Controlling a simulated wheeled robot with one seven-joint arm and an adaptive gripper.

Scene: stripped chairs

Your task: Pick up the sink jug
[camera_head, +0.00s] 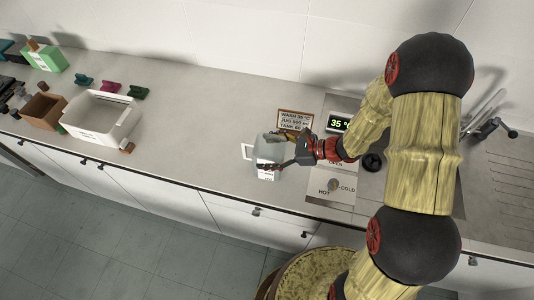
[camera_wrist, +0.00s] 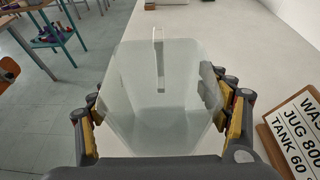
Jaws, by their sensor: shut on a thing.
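The sink jug (camera_head: 267,152) is a pale, translucent vessel with a white handle and a small label low on its side. It is at the counter's front half in the head view. In the wrist view the jug (camera_wrist: 165,90) fills the middle, with its handle on the far side. My gripper (camera_head: 285,150) reaches it from the right and is shut on its body. In the wrist view the yellow-padded fingers of my gripper (camera_wrist: 163,122) press on both sides. I cannot tell whether the jug's base touches the counter.
A framed sign (camera_head: 294,120) stands just behind the jug. A display reading 35 (camera_head: 339,122) and a hot/cold knob panel (camera_head: 332,187) are to the right. A white bin (camera_head: 101,117) and brown box (camera_head: 43,112) are at left. The counter (camera_head: 195,130) between is clear.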

